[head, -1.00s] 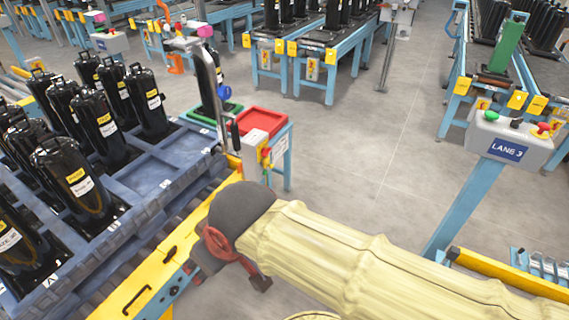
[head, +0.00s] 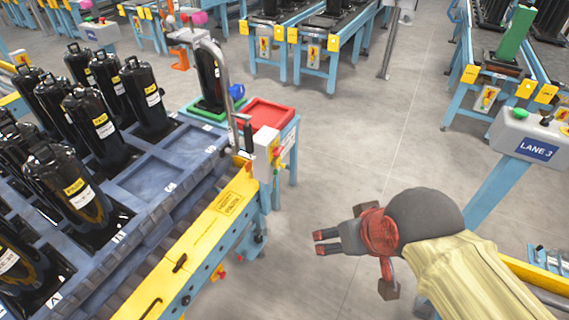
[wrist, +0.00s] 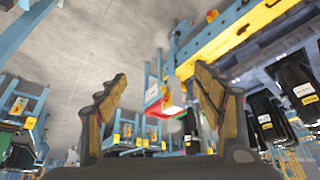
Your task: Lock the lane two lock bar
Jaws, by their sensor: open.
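My gripper (head: 322,242) is open and empty, over bare floor to the right of the lane's yellow side rail (head: 205,235). It is clear of the rail. The wrist view shows its two fingers (wrist: 160,90) apart with nothing between them. The yellow rail carries a printed label, a black handle (head: 180,263) and another black handle lower down (head: 150,308). I cannot tell which part is the lock bar. The rail also shows in the wrist view (wrist: 240,32), at the upper right. The blue pallet (head: 150,180) sits beside the rail, holding several black compressors (head: 95,125).
A red tray (head: 268,112) and a control box (head: 265,150) stand at the rail's far end, beside a curved metal post (head: 228,90). A LANE 3 control box (head: 530,138) on a blue post is at the right. Floor between is free.

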